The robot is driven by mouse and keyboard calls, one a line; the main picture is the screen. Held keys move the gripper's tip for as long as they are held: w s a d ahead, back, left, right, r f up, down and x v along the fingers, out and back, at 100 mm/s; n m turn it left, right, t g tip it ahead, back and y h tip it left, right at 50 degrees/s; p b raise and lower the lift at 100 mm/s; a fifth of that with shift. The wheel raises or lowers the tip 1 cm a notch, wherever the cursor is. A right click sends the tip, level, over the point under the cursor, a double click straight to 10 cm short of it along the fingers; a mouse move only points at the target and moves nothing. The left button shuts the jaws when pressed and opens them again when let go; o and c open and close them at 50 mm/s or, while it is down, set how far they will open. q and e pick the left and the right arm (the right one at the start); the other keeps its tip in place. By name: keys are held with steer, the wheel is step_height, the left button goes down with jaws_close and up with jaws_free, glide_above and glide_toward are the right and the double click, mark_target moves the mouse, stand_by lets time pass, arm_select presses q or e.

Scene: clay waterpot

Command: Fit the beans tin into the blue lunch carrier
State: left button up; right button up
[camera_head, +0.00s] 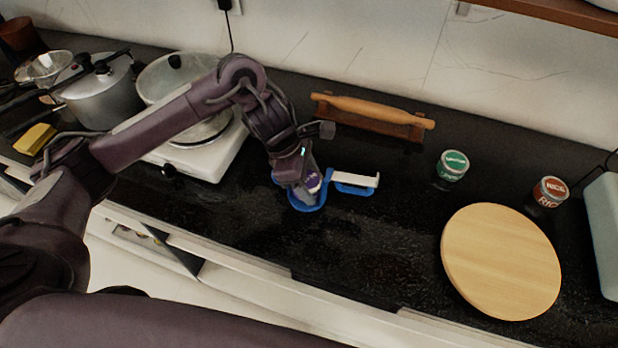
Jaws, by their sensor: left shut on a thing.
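The blue lunch carrier (308,207) sits on the dark counter, with a round ring at its left and a white-topped handle (355,180) reaching right. My left gripper (303,187) points down over the ring, shut on a small tin with a purple and white top (314,183), which I take as the beans tin; its label is not readable. The tin is at the ring, mostly hidden by the gripper. I cannot tell whether it rests fully inside or is still held a little high. My right gripper is not in view.
A green-topped tin (453,165) and a red-brown rice tin (550,191) stand to the right, near a round wooden board (500,262). A rolling pin (375,111) lies on its stand behind. A white stove (195,155) with pots stands left. Counter before the carrier is clear.

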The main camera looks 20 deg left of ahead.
arm_select(q)
steer(key=shift+f+b, duration=0.35)
steer(key=shift+b, duration=0.05)
steer(key=o, duration=1.5)
steer(key=shift+r, duration=0.1)
step_height(320, 180, up, 15)
steer(key=p, duration=1.2)
stand_by(0.5)
